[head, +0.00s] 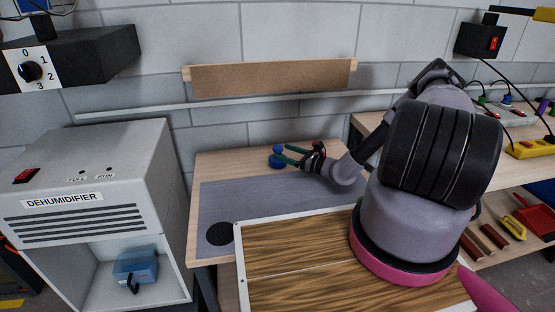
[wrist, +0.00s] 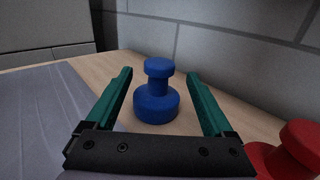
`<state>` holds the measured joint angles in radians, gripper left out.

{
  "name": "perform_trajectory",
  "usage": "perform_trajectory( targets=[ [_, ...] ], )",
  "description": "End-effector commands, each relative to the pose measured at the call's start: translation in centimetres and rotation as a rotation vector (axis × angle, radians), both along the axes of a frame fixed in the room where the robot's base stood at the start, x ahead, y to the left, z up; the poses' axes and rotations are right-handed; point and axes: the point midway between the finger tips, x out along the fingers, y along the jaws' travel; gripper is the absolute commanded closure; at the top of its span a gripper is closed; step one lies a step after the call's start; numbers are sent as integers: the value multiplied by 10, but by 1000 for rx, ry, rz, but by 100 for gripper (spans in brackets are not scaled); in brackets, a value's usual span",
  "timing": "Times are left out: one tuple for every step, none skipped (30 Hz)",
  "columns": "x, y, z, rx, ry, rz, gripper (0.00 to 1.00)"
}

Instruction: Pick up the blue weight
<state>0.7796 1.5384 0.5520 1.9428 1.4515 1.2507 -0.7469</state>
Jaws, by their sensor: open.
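The blue weight (wrist: 156,98) is a knobbed weight, wide at the base with a narrow neck, upright on the bare wooden strip at the back of the bench. In the head view the blue weight (head: 277,160) is by the wall side of the bench. My gripper (wrist: 158,82) is open, its two green fingers on either side of the weight with gaps showing. In the head view my gripper (head: 290,155) reaches it from the right. A red weight (wrist: 292,152) stands at the lower right of the wrist view, partly cut off.
A grey mat (head: 225,200) with a black disc (head: 220,234) covers much of the bench. A dehumidifier (head: 75,205) stands at left, with a blue container (head: 136,268) in its bay. The block wall is close behind the weight. A striped wooden board (head: 300,250) lies in front.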

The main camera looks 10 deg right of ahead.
Motion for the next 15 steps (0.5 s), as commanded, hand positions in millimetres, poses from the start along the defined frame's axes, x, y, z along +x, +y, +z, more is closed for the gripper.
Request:
perform_trajectory(
  targets=[
    [5,6,0,1,-1,1,13],
    [7,8,0,1,-1,1,13],
    [9,9,0,1,-1,0,13],
    [10,10,0,1,-1,0,13],
    [11,11,0,0,0,0,13],
    [12,12,0,-1,-1,0,13],
    [14,13,1,-1,-1,0,13],
    [15,15,1,-1,-1,0,13],
    [17,18,1,-1,-1,1,13],
    [19,21,2,0,-1,1,13],
    [22,24,3,1,-1,2,13],
    [26,28,3,0,-1,2,13],
    [29,31,3,0,-1,2,13],
    [33,35,4,1,-2,1,13],
    [37,39,4,1,-2,2,13]
  ],
)
